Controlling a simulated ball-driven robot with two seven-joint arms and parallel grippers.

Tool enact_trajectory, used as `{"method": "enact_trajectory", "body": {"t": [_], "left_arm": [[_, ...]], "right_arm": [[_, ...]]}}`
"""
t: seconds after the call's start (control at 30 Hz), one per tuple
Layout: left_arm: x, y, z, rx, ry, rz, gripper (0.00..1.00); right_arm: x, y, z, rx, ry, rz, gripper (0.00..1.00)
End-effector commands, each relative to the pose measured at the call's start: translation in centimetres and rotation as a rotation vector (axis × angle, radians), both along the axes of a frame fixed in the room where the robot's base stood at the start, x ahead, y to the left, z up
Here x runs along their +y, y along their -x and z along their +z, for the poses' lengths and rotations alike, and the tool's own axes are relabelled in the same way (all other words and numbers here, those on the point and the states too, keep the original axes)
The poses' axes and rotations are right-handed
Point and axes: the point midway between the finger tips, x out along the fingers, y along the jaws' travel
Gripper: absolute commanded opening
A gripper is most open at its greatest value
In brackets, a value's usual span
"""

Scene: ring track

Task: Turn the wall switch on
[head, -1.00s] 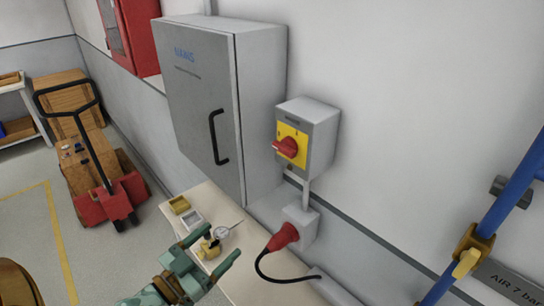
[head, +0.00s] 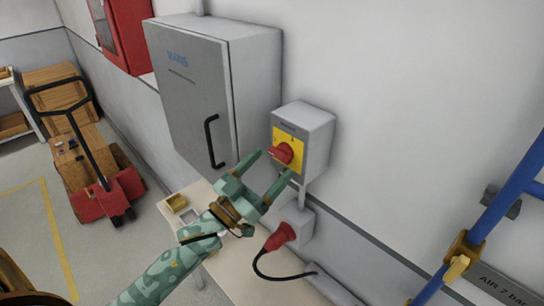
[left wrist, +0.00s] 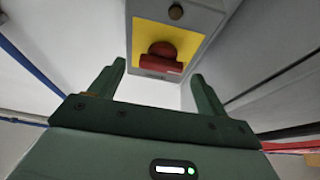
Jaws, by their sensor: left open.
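The wall switch (head: 318,142) is a grey box on the wall with a yellow plate (head: 297,138) and a red rotary knob (head: 281,153). My left gripper (head: 272,168) is open in front of and slightly below the knob, its green fingers spread to either side. In the left wrist view the red knob (left wrist: 163,58) on the yellow plate (left wrist: 190,37) lies beyond the two open fingertips (left wrist: 157,72), centred between them. Nothing is between the fingers, and I cannot tell whether either touches the switch. My right gripper is not in view.
A grey cabinet (head: 188,95) with a black handle hangs left of the switch. Below are a socket with a red plug (head: 281,237), its black cable and a bench (head: 235,283). A blue pipe (head: 505,205) with a yellow valve stands at the right.

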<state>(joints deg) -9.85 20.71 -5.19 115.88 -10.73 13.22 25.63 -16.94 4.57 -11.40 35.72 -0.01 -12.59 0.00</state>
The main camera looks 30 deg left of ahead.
Motion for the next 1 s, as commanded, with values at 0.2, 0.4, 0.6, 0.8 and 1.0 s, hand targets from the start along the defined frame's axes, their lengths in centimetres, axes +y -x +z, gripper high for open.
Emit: {"method": "enact_trajectory", "body": {"t": [0.2,0.4,0.6,0.8,1.0], "left_arm": [[-0.5,-1.6,0.7,0.001,-0.001,0.000,0.76],[-0.6,-1.7,0.6,0.002,-0.002,0.000,0.76],[-0.6,-1.7,0.6,0.002,-0.001,0.001,0.40],[-0.6,-1.7,0.6,0.001,-0.002,0.001,0.32],[-0.5,-1.7,0.7,-0.011,-0.037,0.001,0.32]], "right_arm": [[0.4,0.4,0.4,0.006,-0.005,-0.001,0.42],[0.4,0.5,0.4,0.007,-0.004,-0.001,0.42],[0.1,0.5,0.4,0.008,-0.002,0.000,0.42],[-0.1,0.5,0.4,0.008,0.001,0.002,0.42],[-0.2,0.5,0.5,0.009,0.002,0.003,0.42]]}}
